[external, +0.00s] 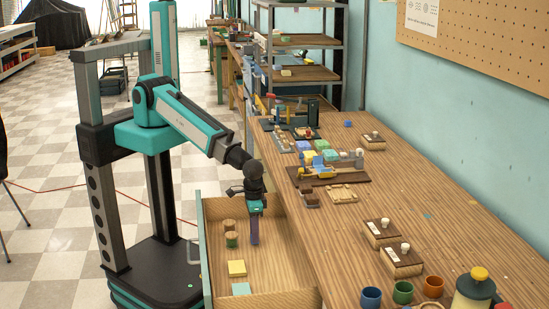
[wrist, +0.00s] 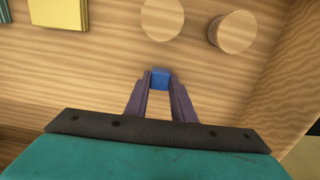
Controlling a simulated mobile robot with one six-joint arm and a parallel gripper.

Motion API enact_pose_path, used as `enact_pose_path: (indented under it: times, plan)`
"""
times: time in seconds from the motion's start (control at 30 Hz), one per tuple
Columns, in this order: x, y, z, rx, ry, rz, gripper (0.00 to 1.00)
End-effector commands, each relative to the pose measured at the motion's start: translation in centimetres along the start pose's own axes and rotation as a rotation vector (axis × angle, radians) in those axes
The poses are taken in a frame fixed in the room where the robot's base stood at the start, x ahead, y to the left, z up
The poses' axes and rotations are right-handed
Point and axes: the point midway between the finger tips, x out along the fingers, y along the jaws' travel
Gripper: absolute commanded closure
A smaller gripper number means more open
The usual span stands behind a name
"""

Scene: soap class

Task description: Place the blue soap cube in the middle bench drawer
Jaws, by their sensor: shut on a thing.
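The blue soap cube (wrist: 160,78) is between my fingertips in the wrist view. My gripper (wrist: 160,88) is shut on it, with purple fingers on both sides. In the external view my gripper (external: 254,240) points straight down inside the open bench drawer (external: 215,272). The cube cannot be made out there. The drawer's wooden floor lies below the cube. I cannot tell whether the cube touches that floor.
In the drawer are two round wooden-topped pieces (external: 231,239), a yellow block (external: 237,268) and a teal block (external: 241,289). The wrist view shows the round pieces (wrist: 235,32) just beyond my fingers. The workbench (external: 440,220) holds soaps, tools and cups.

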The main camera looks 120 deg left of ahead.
Motion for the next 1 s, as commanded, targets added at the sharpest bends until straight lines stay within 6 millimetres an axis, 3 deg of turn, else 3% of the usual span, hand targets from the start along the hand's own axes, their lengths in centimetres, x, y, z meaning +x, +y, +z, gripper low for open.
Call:
enact_pose_path:
  times: [0.27, 0.3, 0.4, 1.0]
  plan:
    - [0.4, 0.0, 0.0, 0.000, 0.000, 0.000, 1.00]
    - [0.3, 0.0, 0.0, 0.000, 0.000, 0.000, 0.71]
    - [0.3, 0.0, 0.0, 0.000, 0.000, 0.000, 0.59]
    - [-0.8, 0.0, 0.0, 0.000, 0.001, 0.001, 0.59]
